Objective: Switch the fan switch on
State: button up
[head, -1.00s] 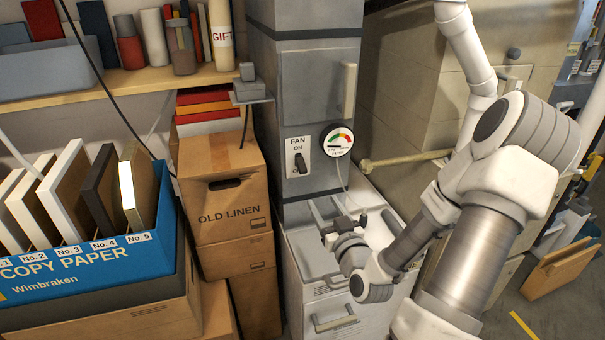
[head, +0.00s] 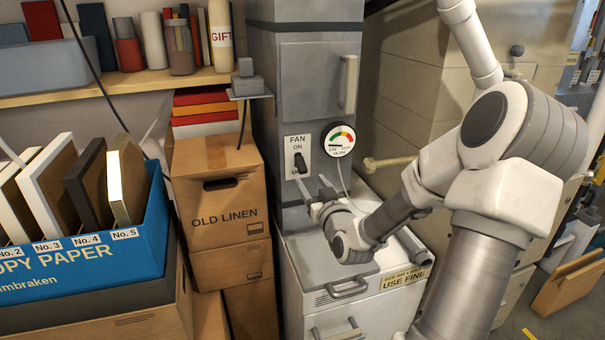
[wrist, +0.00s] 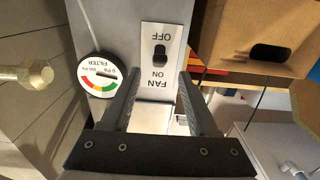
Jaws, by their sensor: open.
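The fan switch (head: 301,163) is a dark lever on a white plate marked FAN, ON and OFF, on the grey cabinet front. In the head view the lever points down, partly over the word OFF. In the wrist view the plate appears upside down, with the switch lever (wrist: 160,55) between the words. My gripper (head: 313,184) is open and empty, just below and in front of the plate. In the wrist view my gripper (wrist: 159,78) has one finger on each side of the plate's line; whether either touches it cannot be told.
A round filter gauge (head: 339,139) sits right of the switch, and a cabinet handle (head: 349,84) is above it. A white cabinet (head: 350,293) stands below my gripper. Stacked cardboard boxes (head: 215,190) are close on the left. A small shelf bracket (head: 248,90) juts out at upper left.

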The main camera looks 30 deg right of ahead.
aim_at(304, 172)
jog(key=x, duration=0.8)
grip_shut()
